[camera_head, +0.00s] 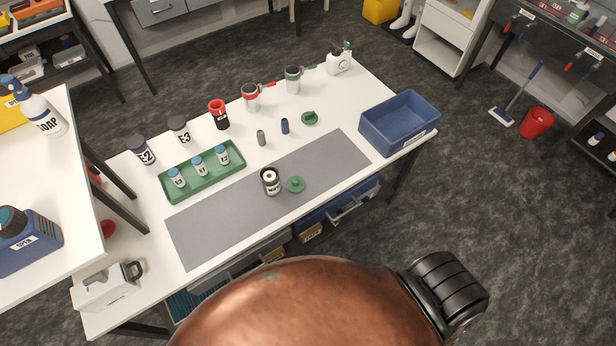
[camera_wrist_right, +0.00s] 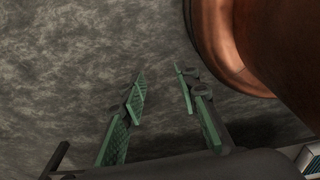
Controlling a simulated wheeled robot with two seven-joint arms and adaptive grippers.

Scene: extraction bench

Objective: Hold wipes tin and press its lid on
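The wipes tin (camera_head: 270,182) stands upright and open on the grey mat in the head view, with a white roll showing inside its dark rim. A round green lid (camera_head: 295,185) with a knob lies on the mat just right of the tin, apart from it. A second green lid-like piece (camera_head: 310,118) lies farther back on the bench. My right gripper (camera_wrist_right: 160,85) shows in the right wrist view, its green-padded fingers apart with nothing between them, over the dark floor. Neither gripper shows in the head view, and the left one is in no view.
A green tray (camera_head: 168,190) with several small blue-capped jars lies left of the mat (camera_head: 215,235). A blue bin (camera_head: 375,136) stands at the bench's right end. Jars, cups and small cylinders line the back. Most of the mat is clear.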

